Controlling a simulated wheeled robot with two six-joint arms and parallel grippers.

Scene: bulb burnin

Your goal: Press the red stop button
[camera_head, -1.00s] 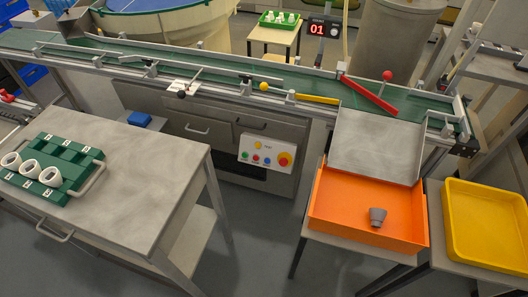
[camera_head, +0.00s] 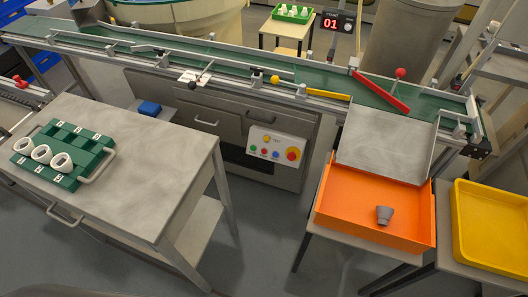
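A white control panel (camera_head: 262,139) is fixed to the front of the grey cabinet under the conveyor, near the middle of the view. At its right side is a large round red button (camera_head: 292,154) on a yellow base. Several small coloured buttons sit to its left, including a small red one (camera_head: 264,152), with a yellow one (camera_head: 266,138) above them. Nothing covers the panel. Neither of my grippers is in view.
A steel table (camera_head: 135,165) with a green rack (camera_head: 80,178) holding white rings stands at left front. An orange tray (camera_head: 335,215) with a grey cup (camera_head: 384,215) and a yellow tray (camera_head: 458,225) are at right. Open floor (camera_head: 265,235) lies before the panel.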

